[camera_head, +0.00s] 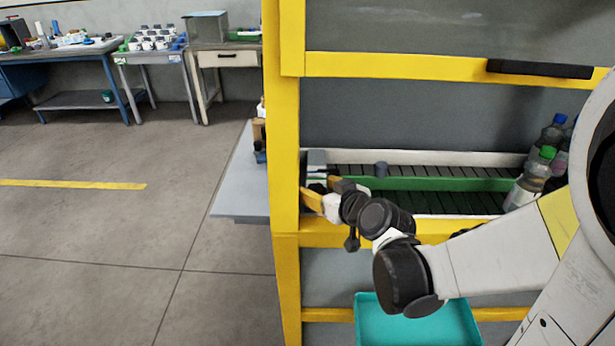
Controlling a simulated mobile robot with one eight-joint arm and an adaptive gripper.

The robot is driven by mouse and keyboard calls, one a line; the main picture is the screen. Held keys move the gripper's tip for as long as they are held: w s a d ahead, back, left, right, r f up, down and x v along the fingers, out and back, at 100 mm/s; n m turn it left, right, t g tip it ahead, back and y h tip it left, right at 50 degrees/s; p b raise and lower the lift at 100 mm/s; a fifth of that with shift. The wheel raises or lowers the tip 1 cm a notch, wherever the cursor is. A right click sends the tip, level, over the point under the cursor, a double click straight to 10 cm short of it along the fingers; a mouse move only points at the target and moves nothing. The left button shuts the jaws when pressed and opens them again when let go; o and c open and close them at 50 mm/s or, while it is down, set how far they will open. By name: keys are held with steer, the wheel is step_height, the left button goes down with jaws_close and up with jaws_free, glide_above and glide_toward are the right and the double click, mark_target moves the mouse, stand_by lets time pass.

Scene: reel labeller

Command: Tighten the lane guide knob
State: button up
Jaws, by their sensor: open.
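A green lane guide (440,184) runs lengthwise over the dark roller conveyor inside the yellow-framed machine. A small grey cylindrical knob (381,169) stands upright at the guide, towards its left end. I cannot tell from here how tight it is. My gripper (322,190) is at the left end of the conveyor, just inside the yellow post, left of the knob and apart from it. Its orange-tipped fingers are spread. My wrist hides part of the conveyor's near left side, and what lies between the fingers is unclear.
Several bottles (530,180) stand at the conveyor's right end. A yellow post (284,130) and crossbar (400,66) frame the opening. A teal tray (368,325) sits below. A grey side table (240,185) stands left of the post; open floor lies further left.

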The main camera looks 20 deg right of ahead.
steer(key=shift+s, duration=0.15)
steer(key=shift+v, duration=3.85)
steer(key=shift+w+d+n+g+y, duration=0.2)
steer(key=shift+w+n+g+y, duration=0.1)
steer(key=shift+w+g, duration=0.15)
steer(key=w+d+r+n+g+y+p, duration=0.1)
steer(key=d+n+g+y+p, duration=0.1)
steer(key=d+n+g+y, duration=0.5)
steer(key=w+a+f+b, duration=0.1)
steer(key=a, duration=0.2)
steer(key=w+a+f+n+t+b, duration=0.1)
steer(key=w+a, duration=0.1)
steer(key=a, duration=0.1)
steer(key=w+a+f+t+y+b, duration=0.1)
steer(key=w+a+f, duration=0.1)
steer(key=a, duration=0.1)
steer(key=shift+w, duration=0.2)
steer(key=shift+r, duration=0.1)
